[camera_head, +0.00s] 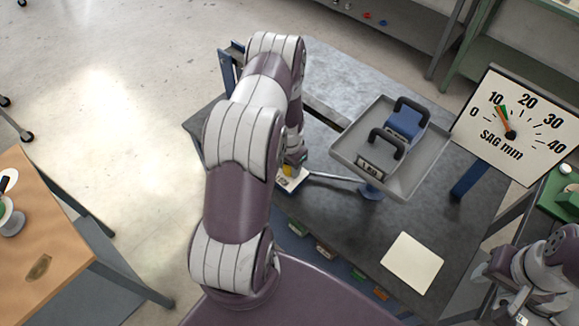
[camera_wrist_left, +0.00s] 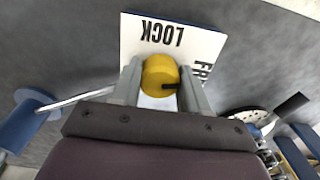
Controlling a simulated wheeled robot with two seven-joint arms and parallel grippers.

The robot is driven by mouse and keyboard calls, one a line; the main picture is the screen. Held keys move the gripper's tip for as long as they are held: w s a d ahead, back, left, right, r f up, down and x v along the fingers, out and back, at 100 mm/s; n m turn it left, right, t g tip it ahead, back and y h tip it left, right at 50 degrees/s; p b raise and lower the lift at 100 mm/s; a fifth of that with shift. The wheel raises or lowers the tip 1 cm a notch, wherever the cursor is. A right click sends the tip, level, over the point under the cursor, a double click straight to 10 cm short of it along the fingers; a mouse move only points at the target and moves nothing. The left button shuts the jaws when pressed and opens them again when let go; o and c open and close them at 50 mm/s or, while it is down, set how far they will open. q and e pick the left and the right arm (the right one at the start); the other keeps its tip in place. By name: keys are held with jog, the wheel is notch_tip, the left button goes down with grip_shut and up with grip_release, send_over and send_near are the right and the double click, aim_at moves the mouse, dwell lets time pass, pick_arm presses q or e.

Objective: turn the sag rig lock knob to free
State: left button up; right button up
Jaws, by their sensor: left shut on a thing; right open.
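The yellow lock knob (camera_wrist_left: 160,74) sits on a white plate (camera_wrist_left: 178,45) lettered LOCK, with part of a second word starting FR at its right. The knob's dark mark points right in the wrist view, towards the FR side. My left gripper (camera_wrist_left: 162,84) is shut on the knob, one finger on each side. In the head view the knob (camera_head: 288,170) shows small beside the end of my left arm, which hides much of the rig there. My right gripper (camera_head: 482,272) is open and empty at the lower right, away from the knob.
A grey tray (camera_head: 417,181) holds two handled weights (camera_head: 404,121), one marked 1 KG. The SAG mm dial (camera_head: 520,125) has its pointers near 10. A blank cream card (camera_head: 412,262) lies on the dark bench (camera_head: 345,232). A wooden table (camera_head: 45,245) stands at left.

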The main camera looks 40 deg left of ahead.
pick_arm(q)
jog(key=shift+m, duration=1.1)
jog(key=o, duration=1)
jog(key=shift+o, duration=0.2)
notch_tip(320, 180, up, 13)
jog(key=b, duration=0.2)
jog(key=shift+f, duration=0.15)
